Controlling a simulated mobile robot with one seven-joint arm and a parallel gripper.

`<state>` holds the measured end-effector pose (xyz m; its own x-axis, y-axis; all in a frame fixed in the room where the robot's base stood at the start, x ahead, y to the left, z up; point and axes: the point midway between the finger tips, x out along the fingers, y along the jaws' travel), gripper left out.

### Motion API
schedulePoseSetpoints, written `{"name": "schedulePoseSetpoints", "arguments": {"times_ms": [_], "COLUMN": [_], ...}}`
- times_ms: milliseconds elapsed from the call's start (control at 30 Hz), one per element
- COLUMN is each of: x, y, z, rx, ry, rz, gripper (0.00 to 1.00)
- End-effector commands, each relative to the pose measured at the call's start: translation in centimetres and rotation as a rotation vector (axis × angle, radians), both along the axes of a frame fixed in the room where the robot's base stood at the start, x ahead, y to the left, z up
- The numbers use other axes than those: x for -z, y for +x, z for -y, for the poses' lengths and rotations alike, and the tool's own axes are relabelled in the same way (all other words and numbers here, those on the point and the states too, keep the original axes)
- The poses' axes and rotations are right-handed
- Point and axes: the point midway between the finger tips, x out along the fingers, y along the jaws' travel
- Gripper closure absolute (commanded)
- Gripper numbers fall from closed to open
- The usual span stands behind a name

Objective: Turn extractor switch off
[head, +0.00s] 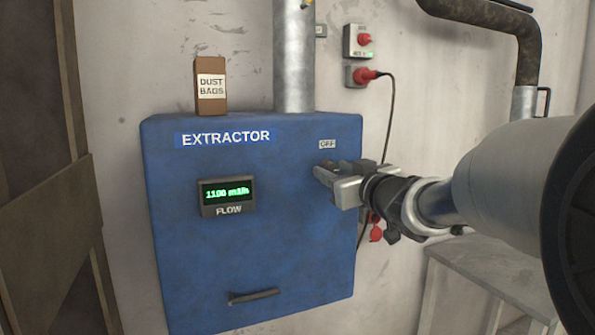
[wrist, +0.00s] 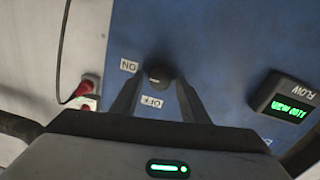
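The extractor (head: 255,255) is a big blue box on the wall in the head view. Its switch is a dark round knob (wrist: 158,75) in the wrist view, where the picture is turned over. An ON label (wrist: 129,66) lies left of the knob and an OFF label (wrist: 152,101) below it. The OFF label (head: 327,144) also shows above my gripper (head: 322,172) in the head view, where the gripper hides the knob. My gripper's fingers (wrist: 158,82) are apart, one on each side of the knob. I cannot tell whether they touch it, nor which way the knob points.
A flow display (head: 228,193) on the extractor is lit green and appears to read 1100. A dust bags box (head: 210,92) stands on top beside a metal pipe (head: 294,60). A red plug (head: 362,76) with a hanging cable is on the wall behind; a grey table (head: 490,268) stands at right.

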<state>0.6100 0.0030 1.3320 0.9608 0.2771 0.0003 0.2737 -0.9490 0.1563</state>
Motion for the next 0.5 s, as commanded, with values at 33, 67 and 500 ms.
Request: {"name": "schedulePoseSetpoints", "arguments": {"times_ms": [33, 67, 500], "x": [0.0, 0.0, 0.09], "y": [0.0, 0.0, 0.01], "z": [-0.01, -0.01, -0.01], "rx": [0.0, 0.0, 0.001], "ry": [0.0, 0.0, -0.037], "rz": [0.0, 0.0, 0.013], "gripper": [0.69, 0.74, 0.94]}}
